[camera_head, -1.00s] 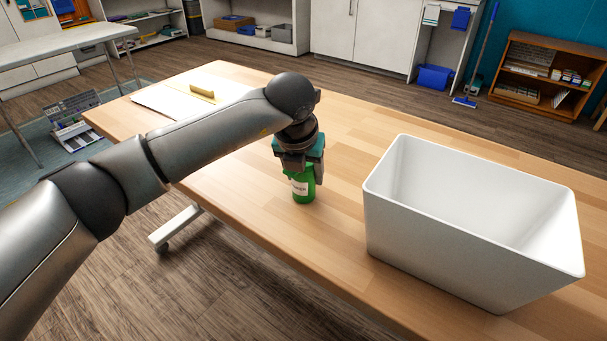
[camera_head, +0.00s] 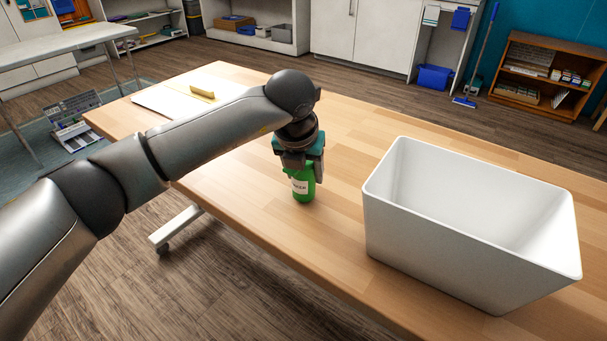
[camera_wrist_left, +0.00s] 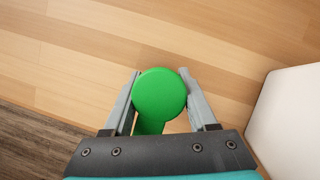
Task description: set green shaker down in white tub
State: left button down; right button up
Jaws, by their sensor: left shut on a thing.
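The green shaker (camera_head: 303,186) with a pale label stands upright on the wooden table, left of the tub. My left gripper (camera_head: 300,169) points down over it and is shut on its upper part. In the left wrist view the shaker's round green top (camera_wrist_left: 160,95) sits between the two grey fingers of the gripper (camera_wrist_left: 161,98). The white tub (camera_head: 472,222) is on the right of the table and looks empty; part of its floor is hidden by the near wall. Its wall also shows at the right of the left wrist view (camera_wrist_left: 290,125). My right gripper is not in view.
The wooden table (camera_head: 350,140) is clear between shaker and tub. A white sheet or board with a yellow item (camera_head: 203,92) lies at the table's far left. The table's near edge runs close below the shaker and tub. Shelves and cabinets stand beyond.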

pick_arm(q)
jog(key=shift+r+p, duration=1.8)
jog(key=shift+r, duration=1.35)
jog(key=shift+f, duration=0.1)
